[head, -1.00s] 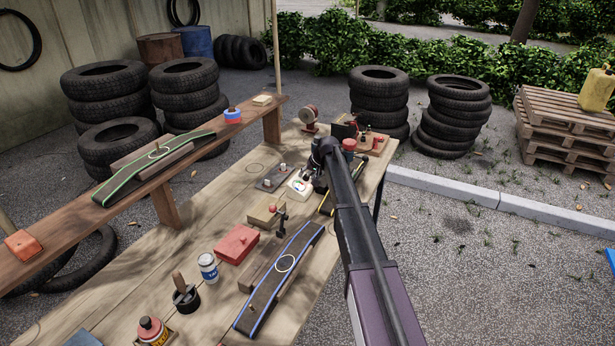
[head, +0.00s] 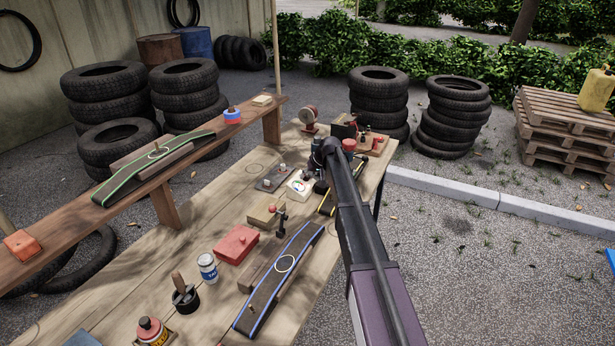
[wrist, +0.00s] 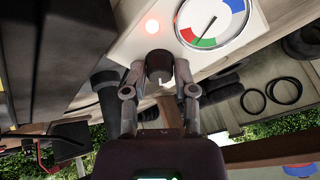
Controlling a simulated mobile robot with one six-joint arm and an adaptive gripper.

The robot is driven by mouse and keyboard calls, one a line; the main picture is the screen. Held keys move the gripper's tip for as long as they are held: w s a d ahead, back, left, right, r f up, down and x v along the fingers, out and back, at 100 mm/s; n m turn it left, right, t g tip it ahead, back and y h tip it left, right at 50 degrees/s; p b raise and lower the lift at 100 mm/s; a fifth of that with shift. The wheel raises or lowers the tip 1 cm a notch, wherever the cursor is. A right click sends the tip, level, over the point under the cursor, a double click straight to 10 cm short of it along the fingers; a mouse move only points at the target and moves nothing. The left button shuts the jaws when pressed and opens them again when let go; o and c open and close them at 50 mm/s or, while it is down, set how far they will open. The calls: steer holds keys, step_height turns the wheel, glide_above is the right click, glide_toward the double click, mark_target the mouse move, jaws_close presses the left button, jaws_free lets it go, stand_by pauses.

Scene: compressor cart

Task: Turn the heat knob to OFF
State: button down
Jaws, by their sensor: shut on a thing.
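A white heat box (head: 299,187) with a round dial stands on the workbench. In the wrist view the white box (wrist: 130,42) shows a dial (wrist: 212,20) with blue, red and green bands and a glowing red lamp (wrist: 152,26). A dark grey knob (wrist: 159,66) with a pale mark juts from the box between my fingertips. My gripper (wrist: 160,80) is shut on the knob. In the head view my gripper (head: 319,174) is at the box's right side, and my arm hides the knob. I cannot read any OFF label.
A dark plate with small knobs (head: 272,178) lies left of the box. A wooden block (head: 265,212), a red case (head: 237,244) and a blue-edged ramp (head: 280,280) are nearer on the bench. A red-topped can (head: 349,145) stands close behind my arm.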

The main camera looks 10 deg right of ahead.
steer(key=n, duration=0.4)
steer(key=shift+n+y, duration=0.3)
steer(key=shift+y, duration=0.1)
steer(key=n, duration=0.4)
steer(key=shift+n+g+y, duration=0.3)
steer(key=shift+g, duration=0.1)
steer(key=shift+c, duration=2.1)
jaws_free()
steer(key=shift+f, duration=0.1)
